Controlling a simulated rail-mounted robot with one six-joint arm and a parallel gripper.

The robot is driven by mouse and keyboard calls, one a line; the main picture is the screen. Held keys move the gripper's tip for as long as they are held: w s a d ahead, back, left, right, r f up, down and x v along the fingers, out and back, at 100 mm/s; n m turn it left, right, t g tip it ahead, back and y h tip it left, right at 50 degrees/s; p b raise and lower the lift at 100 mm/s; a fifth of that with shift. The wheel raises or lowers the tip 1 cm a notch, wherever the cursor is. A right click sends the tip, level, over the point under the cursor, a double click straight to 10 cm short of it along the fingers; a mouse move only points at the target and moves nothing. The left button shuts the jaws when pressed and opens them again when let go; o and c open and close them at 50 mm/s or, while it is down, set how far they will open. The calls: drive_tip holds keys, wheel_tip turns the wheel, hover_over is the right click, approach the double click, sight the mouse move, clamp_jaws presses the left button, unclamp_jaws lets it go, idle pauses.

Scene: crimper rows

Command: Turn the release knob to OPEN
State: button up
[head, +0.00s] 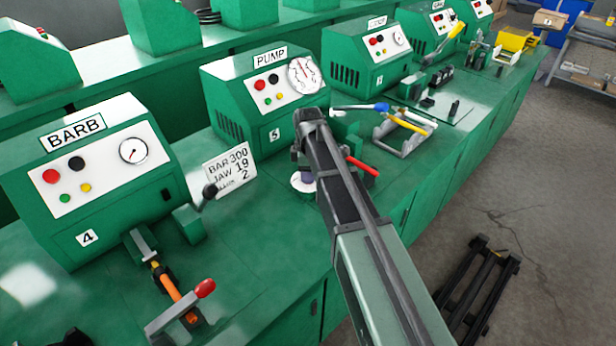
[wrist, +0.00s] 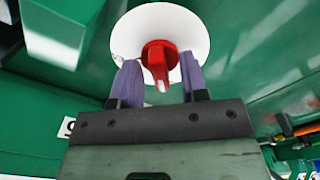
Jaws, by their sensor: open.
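The release knob (wrist: 158,58) is red with a pale pointer tip aimed down the wrist view. It sits on a round white dial (wrist: 200,30); no lettering on it is readable. My gripper (wrist: 160,74) is open, with one purple finger on each side of the knob and a gap showing to both. I cannot tell how deep the fingers reach past it. In the head view the white dial (head: 299,187) shows in part in front of the PUMP machine (head: 240,105). A purple finger of my gripper (head: 307,179) shows over it; my arm hides the knob.
A red handle (head: 362,166) sticks out just right of my arm. The BARB machine (head: 85,165), with a red-tipped clamp (head: 180,310) before it, stands left. A white sign card (head: 230,168) stands between the machines. A blue-and-yellow-handled tool on a stand (head: 405,125) is right.

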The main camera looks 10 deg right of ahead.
clamp_jaws()
drive_tip(key=shift+m, duration=0.4)
drive_tip(key=m, duration=1.2)
drive_tip(key=shift+m, duration=2.6)
